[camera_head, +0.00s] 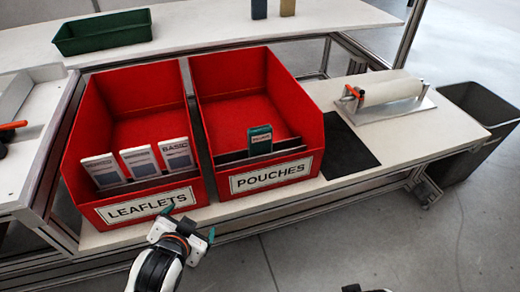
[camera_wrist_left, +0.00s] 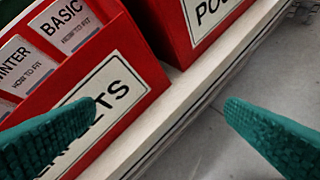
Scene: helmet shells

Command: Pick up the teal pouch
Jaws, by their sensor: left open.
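The teal pouch (camera_head: 260,140) stands upright at the front of the red bin labelled POUCHES (camera_head: 308,134), in the head view. It leans by a dark divider there and its lower part is hidden. My left gripper (camera_head: 188,222) is open and empty, with teal fingertips, in front of the bin labelled LEAFLETS and left of and below the pouch. In the left wrist view its two fingers (camera_wrist_left: 165,120) are wide apart, with the LEAFLETS label and the table edge beyond them. The pouch is not in the left wrist view.
The red LEAFLETS bin (camera_head: 78,158) holds leaflets (camera_head: 140,162) and stands left of the POUCHES bin. A black mat (camera_head: 348,150) and a roll on a dispenser (camera_head: 385,92) lie to the right. A green tray (camera_head: 102,32) stands behind. A dark waste bin (camera_head: 480,110) stands far right.

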